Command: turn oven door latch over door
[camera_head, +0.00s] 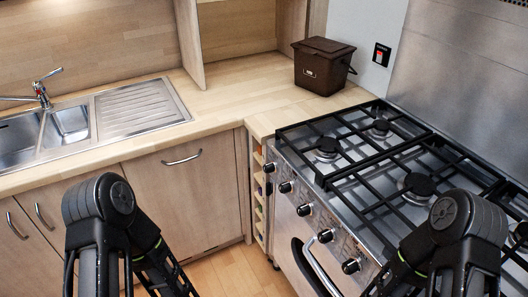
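The range cooker's steel oven door (286,229) is at the lower middle, below a row of black knobs (304,209). A curved silver handle (317,268) runs down its front, beside a dark rounded window or opening (300,257). The lower part of the door is cut off by the frame edge. I cannot make out a separate latch. My black arm links rise at the lower left and lower right, the right one in front of the cooker. Neither gripper's fingers show.
Black pan grates (365,140) cover the hob. A brown lidded bin (320,66) stands on the wooden counter behind it. A sink (68,122) with a tap is at the left, above cabinets with bar handles. Some wooden floor (232,272) is clear before the cooker.

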